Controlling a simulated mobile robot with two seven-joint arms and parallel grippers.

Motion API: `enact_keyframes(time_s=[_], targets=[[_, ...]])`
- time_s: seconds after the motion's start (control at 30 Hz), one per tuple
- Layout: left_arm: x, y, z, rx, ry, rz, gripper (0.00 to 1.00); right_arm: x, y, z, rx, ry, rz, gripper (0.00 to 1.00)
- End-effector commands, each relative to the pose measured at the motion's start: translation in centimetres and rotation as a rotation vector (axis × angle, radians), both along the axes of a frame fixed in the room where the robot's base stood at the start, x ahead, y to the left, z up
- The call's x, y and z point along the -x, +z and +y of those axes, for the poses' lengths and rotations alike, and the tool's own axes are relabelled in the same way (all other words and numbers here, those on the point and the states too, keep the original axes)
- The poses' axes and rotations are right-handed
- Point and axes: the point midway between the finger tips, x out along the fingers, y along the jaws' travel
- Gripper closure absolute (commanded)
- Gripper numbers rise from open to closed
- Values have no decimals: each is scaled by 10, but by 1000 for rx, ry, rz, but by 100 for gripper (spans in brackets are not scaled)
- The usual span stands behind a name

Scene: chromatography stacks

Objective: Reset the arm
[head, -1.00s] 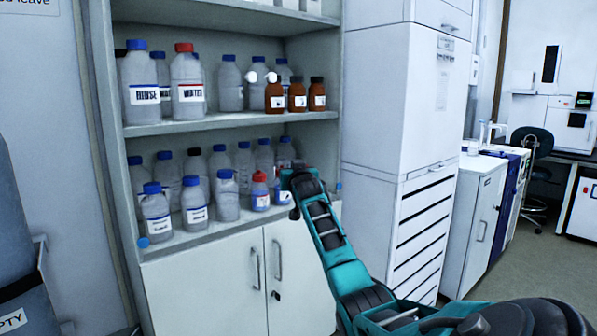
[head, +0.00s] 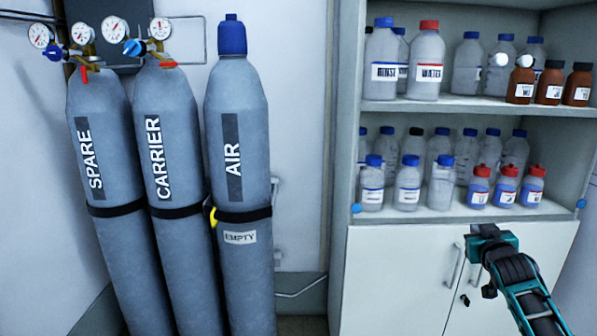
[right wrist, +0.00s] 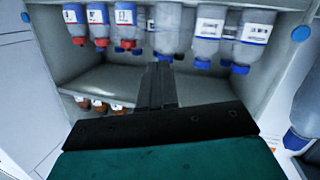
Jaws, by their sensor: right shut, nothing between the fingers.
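My right arm comes in at the lower right of the head view. Its gripper (head: 484,231) is in front of the white cabinet doors, just below the lower shelf (head: 420,216). In the right wrist view, which shows the shelves upside down, the gripper's fingers (right wrist: 158,84) are together with nothing between them. They point towards the shelves, and the bottles appear apart from them. My left gripper is in neither current view.
Three small red-capped bottles (head: 506,187) stand at the lower shelf's front right, beside blue-capped bottles (head: 408,185). Brown bottles (head: 549,83) stand above. Tall grey gas cylinders, including AIR (head: 238,140), are strapped at the left. The cabinet door handles (head: 454,266) project.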

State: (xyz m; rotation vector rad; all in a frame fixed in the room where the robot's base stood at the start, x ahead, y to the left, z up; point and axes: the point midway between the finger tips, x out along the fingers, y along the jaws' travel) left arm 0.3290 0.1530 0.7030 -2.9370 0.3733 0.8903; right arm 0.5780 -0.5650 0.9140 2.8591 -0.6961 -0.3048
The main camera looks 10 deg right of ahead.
Motion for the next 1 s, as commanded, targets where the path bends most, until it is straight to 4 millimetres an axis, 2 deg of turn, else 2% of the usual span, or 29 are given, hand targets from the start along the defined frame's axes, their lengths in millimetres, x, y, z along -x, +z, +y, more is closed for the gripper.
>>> enact_keyframes(time_s=[0.03, 0.1, 0.17, 0.3, 0.43, 0.5, 0.6, 0.7, 0.8, 1.0], targets=[[2, 6, 2, -3, 4, 5, 16, 7, -25, 30, 5, 55, 53, 100], [4, 9, 5, -6, 9, 5, 16, 20, -59, 71, 6, 127, 112, 100], [6, 10, 8, -13, 13, 8, 16, 35, -86, 106, 3, 188, 160, 100], [7, 17, 13, -24, 21, 8, 16, 83, -139, 187, -31, 325, 257, 100], [9, 23, 16, -31, 23, 7, 16, 141, -171, 261, -89, 440, 331, 100], [9, 27, 17, -34, 24, 4, 16, 173, -180, 296, -127, 491, 361, 100], [10, 30, 20, -38, 27, 1, 16, 213, -184, 339, -183, 547, 392, 100], [12, 29, 23, -45, 32, 8, 16, 242, -184, 368, -225, 581, 411, 100], [14, 29, 26, -48, 36, 8, 16, 258, -182, 384, -251, 600, 419, 100], [14, 29, 27, -48, 37, 6, 16, 262, -181, 388, -259, 605, 420, 100]])
